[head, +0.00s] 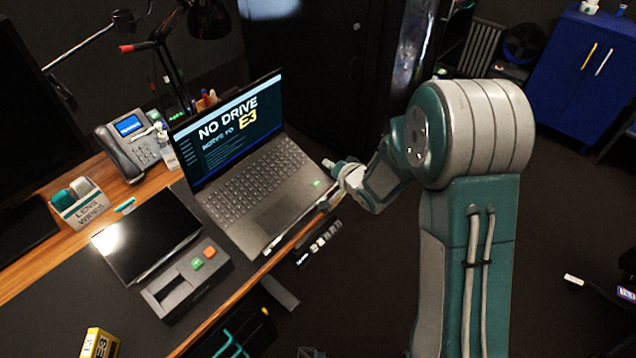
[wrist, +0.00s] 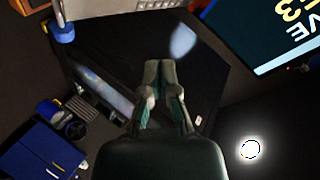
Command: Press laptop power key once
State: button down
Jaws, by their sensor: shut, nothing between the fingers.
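The open laptop (head: 272,212) stands on the desk, its lit screen (head: 225,150) reading "NO DRIVE" and "E3". Its dark keyboard faces up; I cannot single out the power key at this size. A small green sticker sits on the palm rest's right corner. My gripper (head: 328,164) is just right of the keyboard's far right part in the head view, apparently above the desk edge; its exact height is unclear. In the wrist view my gripper (wrist: 159,66) has its fingers together and empty, and part of the laptop screen (wrist: 270,32) shows at top right.
A flat dark panel (head: 150,235) and a grey box (head: 190,282) with green and orange buttons lie left of the laptop. A desk phone (head: 128,150) stands behind them. A black cabinet (head: 320,75) is beyond the desk. Open floor lies right of the desk.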

jog(key=shift+a, duration=0.1)
send_near(313, 177)
jog(key=shift+r+x, duration=0.2)
jog(key=shift+x, duration=1.15)
jog(key=shift+r+x, duration=0.2)
jog(key=shift+x, duration=1.1)
jog(key=shift+w+a+f, duration=0.1)
jog(key=shift+w, duration=0.05)
jog(key=shift+f, duration=0.2)
jog(key=shift+w+a+f, duration=0.15)
jog(key=shift+f, duration=0.2)
jog(key=shift+s+r, duration=0.2)
jog(key=shift+r, duration=0.55)
jog(key=shift+d, duration=0.25)
jog(key=shift+s+d+r, duration=0.2)
jog(key=shift+d+r, duration=0.05)
jog(key=shift+r, duration=0.5)
jog(key=shift+s+d+r, duration=0.15)
jog(key=shift+d+r, duration=0.05)
jog(key=shift+r, duration=0.55)
jog(key=shift+s+d+r, duration=0.2)
jog(key=shift+d+r, duration=0.05)
jog(key=shift+r, duration=0.55)
